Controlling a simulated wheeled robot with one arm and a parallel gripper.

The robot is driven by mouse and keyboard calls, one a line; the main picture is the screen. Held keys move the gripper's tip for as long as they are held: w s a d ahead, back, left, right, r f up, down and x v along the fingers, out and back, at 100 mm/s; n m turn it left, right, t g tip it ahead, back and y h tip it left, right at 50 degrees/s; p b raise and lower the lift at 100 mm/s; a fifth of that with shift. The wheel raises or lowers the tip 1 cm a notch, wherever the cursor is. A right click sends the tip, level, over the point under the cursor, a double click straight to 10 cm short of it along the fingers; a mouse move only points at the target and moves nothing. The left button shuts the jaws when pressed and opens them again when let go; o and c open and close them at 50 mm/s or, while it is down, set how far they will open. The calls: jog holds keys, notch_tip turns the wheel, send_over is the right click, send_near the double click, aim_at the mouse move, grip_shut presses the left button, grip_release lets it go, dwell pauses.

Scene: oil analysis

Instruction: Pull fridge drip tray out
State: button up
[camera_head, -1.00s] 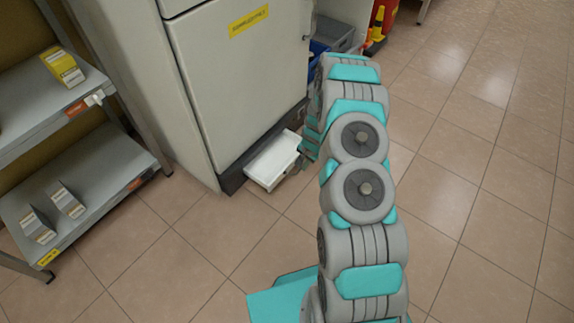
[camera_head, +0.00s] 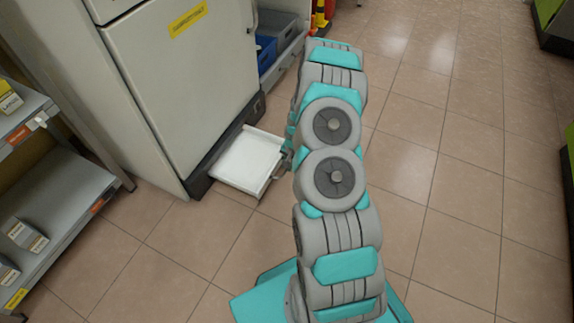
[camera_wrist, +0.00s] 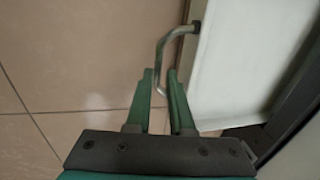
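The white drip tray (camera_head: 248,160) sticks out from the dark base of the fridge (camera_head: 185,85), low over the floor. In the wrist view the tray (camera_wrist: 240,60) fills the right side, with a bent metal handle (camera_wrist: 173,34) on its front edge. My gripper (camera_wrist: 161,75) has its two green fingers close together, with the handle rod between them. It is shut on the handle. In the head view my gripper (camera_head: 284,160) is at the tray's front edge, partly hidden by my arm. The tray's back end is hidden under the fridge.
A grey shelf unit (camera_head: 62,180) with small boxes stands at the left. A blue bin (camera_head: 266,52) and grey crate (camera_head: 272,24) are on a shelf right of the fridge. Tiled floor (camera_head: 440,170) is clear to the right; green-edged furniture (camera_head: 556,22) stands far right.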

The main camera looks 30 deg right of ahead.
jog(key=o, duration=0.3)
jog(key=r, duration=0.2)
jog(key=s+r, duration=0.1)
jog(key=r, duration=0.2)
jog(key=d+r, duration=0.1)
jog(key=r, duration=0.1)
jog(key=shift+s+r, duration=0.15)
jog(key=shift+r, duration=0.15)
dwell(0.5)
